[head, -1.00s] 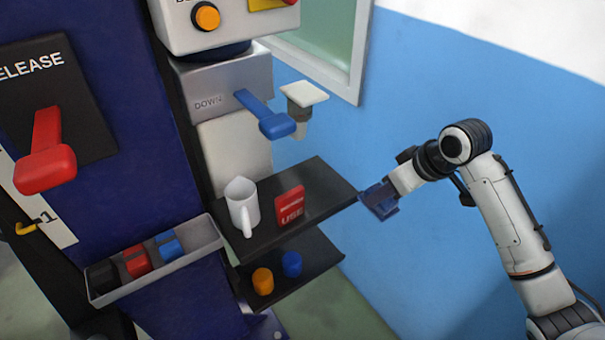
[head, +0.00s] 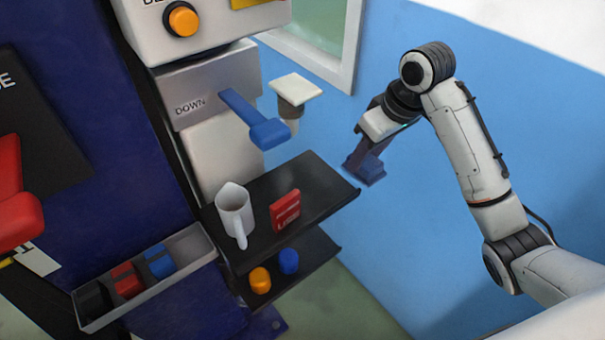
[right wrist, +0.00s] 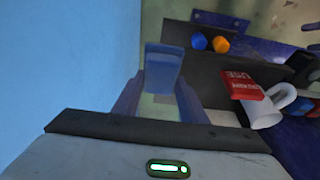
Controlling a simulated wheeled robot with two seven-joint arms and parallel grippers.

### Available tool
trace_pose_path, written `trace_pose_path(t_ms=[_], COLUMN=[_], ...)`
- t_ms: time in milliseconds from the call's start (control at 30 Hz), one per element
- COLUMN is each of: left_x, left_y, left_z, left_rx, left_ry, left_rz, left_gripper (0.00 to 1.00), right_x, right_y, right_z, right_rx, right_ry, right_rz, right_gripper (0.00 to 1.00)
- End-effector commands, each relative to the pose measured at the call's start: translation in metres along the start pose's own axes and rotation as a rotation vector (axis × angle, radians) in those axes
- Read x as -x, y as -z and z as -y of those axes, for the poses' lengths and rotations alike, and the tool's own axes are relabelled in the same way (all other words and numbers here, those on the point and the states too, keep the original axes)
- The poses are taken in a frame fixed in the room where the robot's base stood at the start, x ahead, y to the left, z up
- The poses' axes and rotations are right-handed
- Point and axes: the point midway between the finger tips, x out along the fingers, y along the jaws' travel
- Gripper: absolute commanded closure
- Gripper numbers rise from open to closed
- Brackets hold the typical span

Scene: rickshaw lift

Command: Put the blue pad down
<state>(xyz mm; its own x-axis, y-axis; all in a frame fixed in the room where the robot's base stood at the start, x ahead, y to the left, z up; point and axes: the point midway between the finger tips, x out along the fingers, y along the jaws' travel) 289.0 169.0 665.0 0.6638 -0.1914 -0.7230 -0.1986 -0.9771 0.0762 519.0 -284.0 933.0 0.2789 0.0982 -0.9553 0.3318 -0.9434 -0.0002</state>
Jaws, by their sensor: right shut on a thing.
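The blue pad (right wrist: 163,68) is between the fingers of my right gripper (right wrist: 160,95) in the right wrist view. In the head view, my right gripper (head: 374,150) points down with the blue pad (head: 368,172) at its tips, in the air just right of the upper black shelf's (head: 325,185) far right corner. The right gripper is shut on the pad. My left gripper is in neither view.
A white mug (head: 234,212) and a red card block (head: 286,210) stand on the upper shelf, whose right part is bare. Orange (head: 259,280) and blue (head: 288,261) pieces sit on the shelf below. A grey tray (head: 196,250) holds coloured blocks. A blue lever (head: 255,120) juts out above.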

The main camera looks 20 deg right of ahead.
Motion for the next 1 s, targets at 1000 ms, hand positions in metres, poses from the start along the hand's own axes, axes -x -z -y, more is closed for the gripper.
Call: trace_pose_path(t_ms=[1000], left_x=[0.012], left_y=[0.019], left_z=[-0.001], left_rx=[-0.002], left_ry=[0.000], left_rz=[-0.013], left_gripper=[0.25], right_x=[-0.081], right_y=[0.060], right_z=[0.102], right_rx=[0.000], right_ry=[0.000], right_rz=[0.002], right_gripper=[0.97])
